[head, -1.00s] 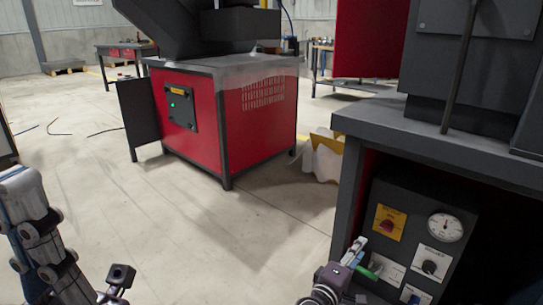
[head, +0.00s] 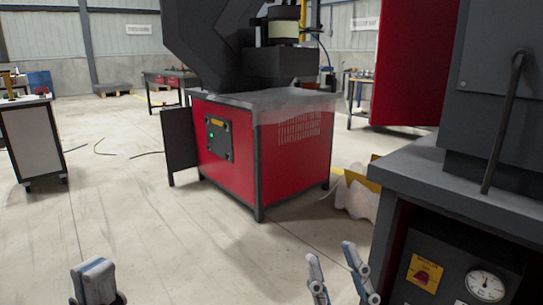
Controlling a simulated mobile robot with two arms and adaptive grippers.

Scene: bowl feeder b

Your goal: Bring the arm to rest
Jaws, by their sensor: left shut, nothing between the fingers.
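My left gripper (head: 95,278) shows at the bottom left edge of the head view. Only its blue-white tip end and a dark part below it are in frame, and it is shut with nothing held. My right gripper (head: 332,255) rises from the bottom edge, right of the middle. Its two blue-white fingers stand apart with nothing seen between them. The lower parts of both arms are cut off by the frame.
A dark machine with a control panel (head: 444,272), a yellow switch plate (head: 424,272) and a gauge (head: 486,286) stands close at right. A red cabinet (head: 285,155) stands ahead. A white cart (head: 32,138) is at left. The floor between is open.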

